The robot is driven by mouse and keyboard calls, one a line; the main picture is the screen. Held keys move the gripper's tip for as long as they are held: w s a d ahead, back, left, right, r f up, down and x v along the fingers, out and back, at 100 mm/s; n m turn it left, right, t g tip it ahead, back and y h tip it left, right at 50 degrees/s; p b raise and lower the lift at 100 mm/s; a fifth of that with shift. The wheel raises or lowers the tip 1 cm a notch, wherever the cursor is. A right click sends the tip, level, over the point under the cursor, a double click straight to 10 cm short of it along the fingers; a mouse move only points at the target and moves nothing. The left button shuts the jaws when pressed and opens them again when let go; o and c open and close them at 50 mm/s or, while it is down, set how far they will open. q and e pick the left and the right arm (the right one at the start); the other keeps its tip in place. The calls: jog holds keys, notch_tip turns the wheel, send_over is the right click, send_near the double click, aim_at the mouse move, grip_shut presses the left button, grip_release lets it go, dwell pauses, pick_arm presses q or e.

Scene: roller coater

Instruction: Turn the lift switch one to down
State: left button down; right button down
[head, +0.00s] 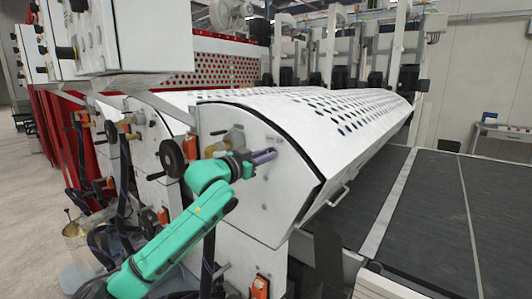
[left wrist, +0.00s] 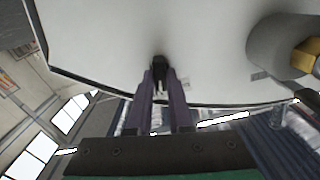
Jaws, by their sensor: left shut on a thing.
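The lift switch (left wrist: 160,66) is a small black knob on the white end panel (head: 245,195) of the roller coater. In the left wrist view it sits between the tips of my left gripper's purple fingers. My left gripper (head: 268,156) reaches the panel from the left in the head view, and its fingers (left wrist: 160,84) are shut on the switch. In the head view the gripper hides the switch, and I cannot tell its turned position. My right gripper is not in view.
A grey cylinder with a brass fitting (left wrist: 308,54) stands out from the panel close to the gripper. A black handwheel (head: 171,156) is left of my arm. The white perforated cover (head: 330,105) extends behind, and a dark conveyor (head: 435,210) lies to the right.

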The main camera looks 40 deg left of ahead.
pick_arm(q)
jog(key=shift+a+f+n+p, duration=0.1)
jog(key=shift+n+p, duration=1.9)
jog(key=shift+n, duration=2.3)
jog(key=c, duration=0.8)
grip_release()
